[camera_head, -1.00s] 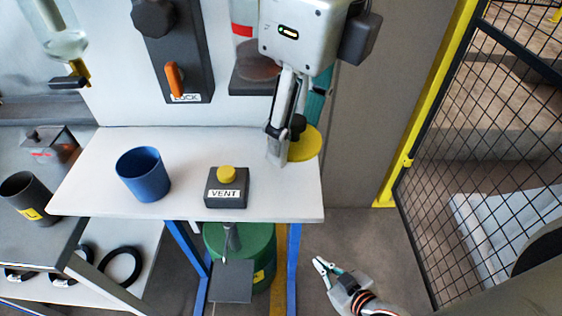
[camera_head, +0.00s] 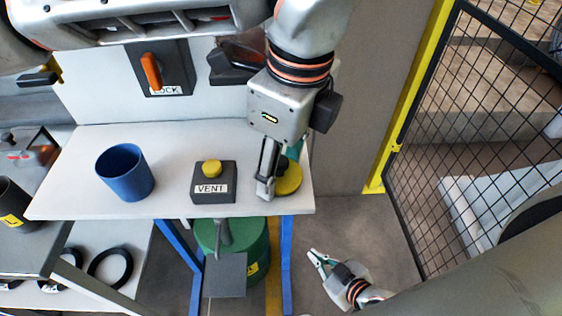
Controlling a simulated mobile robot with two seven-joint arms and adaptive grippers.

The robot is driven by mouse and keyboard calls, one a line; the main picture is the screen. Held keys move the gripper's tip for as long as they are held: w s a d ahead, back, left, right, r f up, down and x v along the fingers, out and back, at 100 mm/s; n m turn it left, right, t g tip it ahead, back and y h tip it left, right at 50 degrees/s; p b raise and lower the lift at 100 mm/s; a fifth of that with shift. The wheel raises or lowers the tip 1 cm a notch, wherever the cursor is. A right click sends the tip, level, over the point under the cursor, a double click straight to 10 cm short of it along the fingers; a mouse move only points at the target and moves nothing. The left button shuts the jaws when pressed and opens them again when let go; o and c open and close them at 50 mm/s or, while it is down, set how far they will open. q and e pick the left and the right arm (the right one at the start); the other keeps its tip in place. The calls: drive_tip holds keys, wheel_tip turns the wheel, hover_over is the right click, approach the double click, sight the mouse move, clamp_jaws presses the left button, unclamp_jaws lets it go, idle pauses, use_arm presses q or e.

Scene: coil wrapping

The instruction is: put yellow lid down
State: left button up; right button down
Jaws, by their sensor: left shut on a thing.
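The yellow lid (camera_head: 290,180) is a round disc at the right end of the white table (camera_head: 150,204), partly hidden behind my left gripper. My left gripper (camera_head: 268,192) points down from above and is shut on the lid. The lid is at or just above the tabletop; I cannot tell whether it touches. My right gripper (camera_head: 318,260) is low, in front of the table and over the floor. Its fingers look apart, with nothing between them.
A grey box marked VENT with a yellow button (camera_head: 212,168) stands just left of my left gripper. A blue cup (camera_head: 126,174) stands further left. A green drum (camera_head: 250,245) is under the table. A mesh fence (camera_head: 480,150) is at the right.

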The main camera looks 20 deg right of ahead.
sight(290, 180)
use_arm(q)
drive_tip(key=shift+f, duration=0.1)
drive_tip(key=o, duration=1)
drive_tip(key=r, duration=0.8)
drive_tip(key=s+d+r, duration=0.1)
drive_tip(key=r, duration=0.3)
drive_tip(key=shift+s+r+p, duration=0.1)
drive_tip(key=shift+r+p, duration=0.05)
drive_tip(key=shift+p, duration=0.25)
drive_tip(key=shift+s, duration=0.1)
